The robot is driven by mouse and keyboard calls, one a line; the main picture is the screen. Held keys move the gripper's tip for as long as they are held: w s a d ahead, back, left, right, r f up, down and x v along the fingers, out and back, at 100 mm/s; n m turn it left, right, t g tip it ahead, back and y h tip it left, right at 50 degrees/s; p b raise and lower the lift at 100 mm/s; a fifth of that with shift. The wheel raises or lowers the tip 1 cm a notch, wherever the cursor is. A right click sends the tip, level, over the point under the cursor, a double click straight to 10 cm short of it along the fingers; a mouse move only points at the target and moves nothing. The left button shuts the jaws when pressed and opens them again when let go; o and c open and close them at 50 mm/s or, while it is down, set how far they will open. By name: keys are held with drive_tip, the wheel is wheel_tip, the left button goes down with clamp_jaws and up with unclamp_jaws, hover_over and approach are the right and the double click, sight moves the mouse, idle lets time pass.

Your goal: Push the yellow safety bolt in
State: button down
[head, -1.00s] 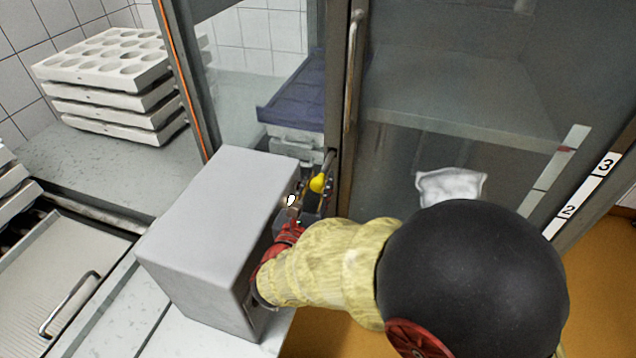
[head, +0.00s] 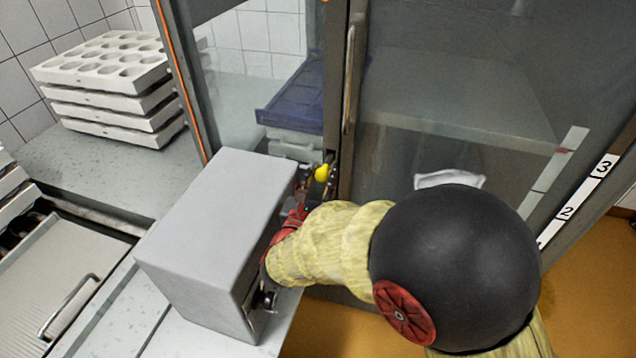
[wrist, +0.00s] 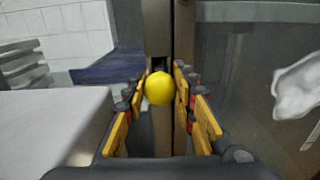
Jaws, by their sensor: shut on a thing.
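The yellow safety bolt (head: 321,173) shows as a round yellow knob at the foot of the upright door post, just right of the grey box. In the wrist view the knob (wrist: 160,88) lies between my fingertips, against the dark slot of the post. My gripper (wrist: 161,98) is shut on the knob, with its yellow-padded fingers on both sides. In the head view, the box and my arm hide much of the gripper. The bolt's shaft behind the knob is mostly hidden.
The grey box (head: 215,215) stands close left of my gripper. A glass door with a long vertical handle (head: 351,80) is at the right. A blue-lidded crate (head: 290,100) is behind the glass. Stacked white moulds (head: 105,65) stand at the back left.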

drive_tip(key=shift+x, duration=1.2)
drive_tip(key=shift+r, duration=0.1)
drive_tip(key=c, duration=1.5)
unclamp_jaws()
drive_tip(key=shift+o, duration=0.2)
drive_tip(key=shift+s, duration=0.1)
drive_tip(key=v, duration=1.1)
drive_tip(key=shift+s+a, duration=0.2)
drive_tip(key=shift+s, duration=0.1)
